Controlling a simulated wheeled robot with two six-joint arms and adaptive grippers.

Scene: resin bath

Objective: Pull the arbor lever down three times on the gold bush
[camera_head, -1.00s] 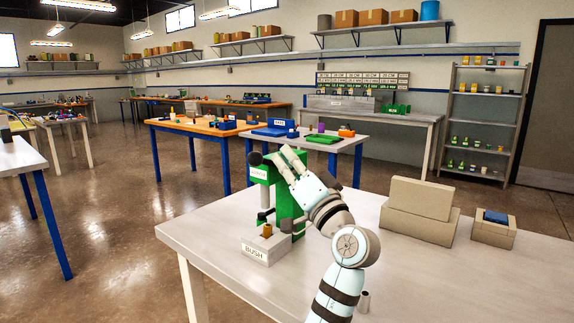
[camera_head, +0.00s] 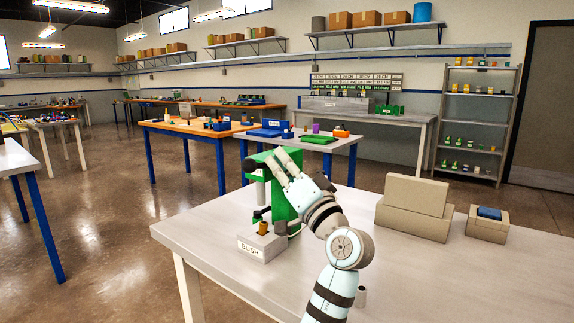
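The green arbor press (camera_head: 285,201) stands on the near table, with a grey ram at its front. A black knob (camera_head: 249,164) shows at its upper left; I cannot clearly make out the lever's rod. The gold bush (camera_head: 264,228) stands upright on a pale block labelled BUSH (camera_head: 262,246), below the ram. A dark part beside the ram's foot is too small to tell.
A small grey cylinder (camera_head: 360,296) stands by my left arm. The table's front left is clear.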

